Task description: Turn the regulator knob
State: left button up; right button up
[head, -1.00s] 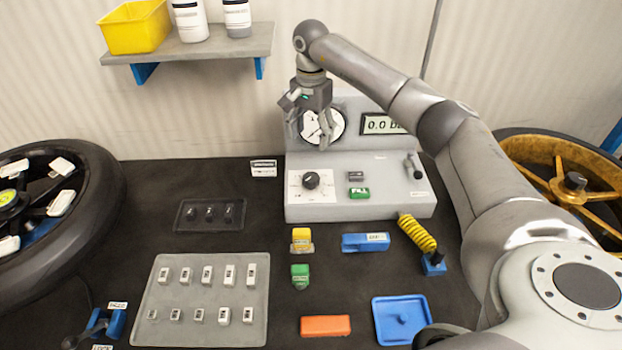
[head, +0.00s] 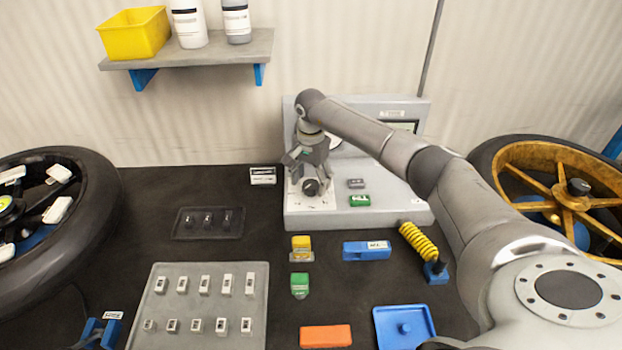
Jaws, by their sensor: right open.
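The regulator knob (head: 311,187) is a small black round knob on the sloped front of a grey test console (head: 400,212). My right gripper (head: 310,192) is open and points down at the knob, with its fingers around or just above it. Whether the fingers touch the knob cannot be told. The arm covers most of the gauge and part of the display (head: 402,127). My left gripper is not in view.
A green FILL button (head: 359,201) and a grey button (head: 356,183) sit right of the knob. A yellow coiled hose (head: 418,240), blue block (head: 367,250) and grey tray (head: 212,300) lie in front. Wheels (head: 95,205) (head: 500,160) stand at both sides.

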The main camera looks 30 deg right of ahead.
jog(key=shift+f, duration=0.45)
jog(key=shift+c, duration=0.3)
jog(key=c, duration=1)
jog(key=shift+o, duration=0.2)
jog(key=shift+m, duration=0.3)
